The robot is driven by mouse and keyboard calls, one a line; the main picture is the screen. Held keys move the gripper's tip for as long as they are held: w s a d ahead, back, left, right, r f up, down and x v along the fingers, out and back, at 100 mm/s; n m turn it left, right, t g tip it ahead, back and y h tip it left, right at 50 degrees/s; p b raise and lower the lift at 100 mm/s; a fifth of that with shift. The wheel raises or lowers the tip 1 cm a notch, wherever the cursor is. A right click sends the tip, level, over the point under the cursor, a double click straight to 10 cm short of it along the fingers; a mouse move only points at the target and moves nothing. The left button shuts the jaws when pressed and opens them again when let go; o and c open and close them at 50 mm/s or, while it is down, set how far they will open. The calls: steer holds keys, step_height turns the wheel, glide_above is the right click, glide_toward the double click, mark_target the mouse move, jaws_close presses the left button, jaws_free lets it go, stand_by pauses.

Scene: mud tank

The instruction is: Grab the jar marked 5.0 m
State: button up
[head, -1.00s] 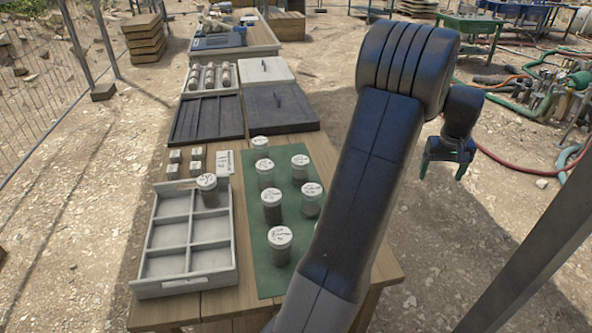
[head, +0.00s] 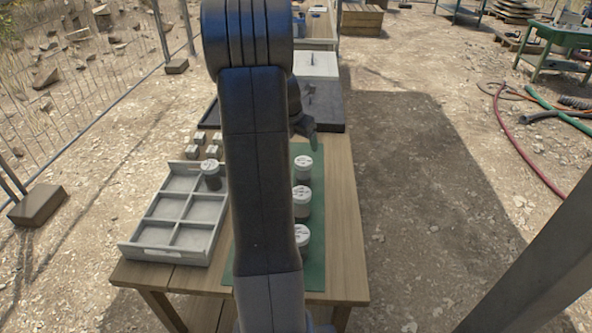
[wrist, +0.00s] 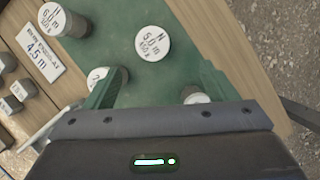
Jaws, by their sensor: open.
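The jar marked 5.0 m (wrist: 153,43) stands on the green mat (wrist: 160,88) in the wrist view, its white lid facing me. It is just beyond my fingertips, near the middle between them, and not held. My gripper (wrist: 158,82) is open above the mat, one finger at each side of the view. In the head view my gripper (head: 308,125) is partly hidden behind my arm, over the table's far part. Writing on the lids in the head view is too small to read, so I cannot tell which jar there is the 5.0 m one.
A jar marked 6.0 (wrist: 52,18) stands left of it; other jars (wrist: 195,98) are partly covered by my gripper. A card reads "run ends at 4.5 m" (wrist: 40,50). A divided tray (head: 150,232) holds one jar (head: 211,175). Three jars show right of my arm (head: 302,200).

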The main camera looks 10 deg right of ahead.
mark_target(303, 161)
steer(key=shift+n, duration=0.5)
steer(key=x, duration=0.5)
steer(key=a+x, duration=0.1)
steer(key=x, duration=0.2)
steer(key=shift+w+f, duration=0.2)
steer(key=shift+f, duration=0.05)
steer(key=shift+x, duration=2.6)
steer(key=shift+w+a, duration=0.1)
steer(key=shift+a, duration=0.05)
steer(key=shift+c, duration=0.2)
steer(key=c, duration=1.3)
